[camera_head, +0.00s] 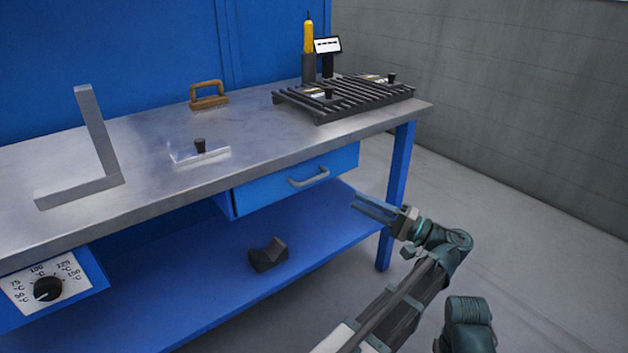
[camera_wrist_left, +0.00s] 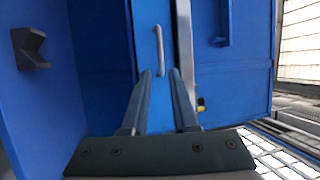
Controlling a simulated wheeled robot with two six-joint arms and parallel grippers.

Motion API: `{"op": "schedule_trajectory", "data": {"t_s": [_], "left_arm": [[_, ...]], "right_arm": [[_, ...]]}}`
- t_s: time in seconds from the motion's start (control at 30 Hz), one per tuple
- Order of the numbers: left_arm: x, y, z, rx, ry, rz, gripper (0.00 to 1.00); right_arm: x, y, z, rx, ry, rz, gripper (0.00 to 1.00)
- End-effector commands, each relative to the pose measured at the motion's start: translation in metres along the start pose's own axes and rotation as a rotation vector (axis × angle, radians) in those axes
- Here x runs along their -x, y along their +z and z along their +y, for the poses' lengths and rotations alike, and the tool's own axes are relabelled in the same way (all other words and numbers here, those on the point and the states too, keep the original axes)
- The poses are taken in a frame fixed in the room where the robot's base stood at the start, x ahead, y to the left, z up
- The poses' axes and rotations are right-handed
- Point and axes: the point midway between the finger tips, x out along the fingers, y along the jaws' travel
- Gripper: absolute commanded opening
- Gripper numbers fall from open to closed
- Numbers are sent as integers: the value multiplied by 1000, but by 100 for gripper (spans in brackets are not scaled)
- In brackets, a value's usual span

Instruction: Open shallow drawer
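The shallow drawer (camera_head: 270,192) is a blue front under the right end of the steel workbench top, with a grey bar handle (camera_head: 308,177). It looks closed. My left gripper (camera_head: 360,204) is in front of and to the right of the drawer, apart from the handle. In the left wrist view, the two fingers of my left gripper (camera_wrist_left: 161,73) stand apart with nothing between them. The handle (camera_wrist_left: 159,50) shows just beyond the fingertips, roughly in line with the gap, on the blue drawer front (camera_wrist_left: 148,20). My right gripper is out of view.
The workbench top (camera_head: 130,150) carries a metal angle piece (camera_head: 95,150), a small plate with a black knob (camera_head: 200,152), a brown handle (camera_head: 208,95) and a slatted rack (camera_head: 350,98). A dark block (camera_head: 268,255) sits on the lower shelf. A blue leg (camera_head: 397,190) stands near my gripper.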

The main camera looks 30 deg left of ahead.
Motion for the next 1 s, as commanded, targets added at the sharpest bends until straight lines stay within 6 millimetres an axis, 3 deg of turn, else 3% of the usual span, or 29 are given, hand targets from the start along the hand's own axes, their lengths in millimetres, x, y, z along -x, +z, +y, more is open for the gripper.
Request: {"op": "schedule_trajectory", "data": {"t_s": [0.27,0.7,1.0], "left_arm": [[-16,1,-2,0,-2,-1,27],[-102,1,-2,-1,0,-2,27],[-134,0,0,0,0,0,27]], "right_arm": [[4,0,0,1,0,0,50],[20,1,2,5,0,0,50],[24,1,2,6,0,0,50]]}}
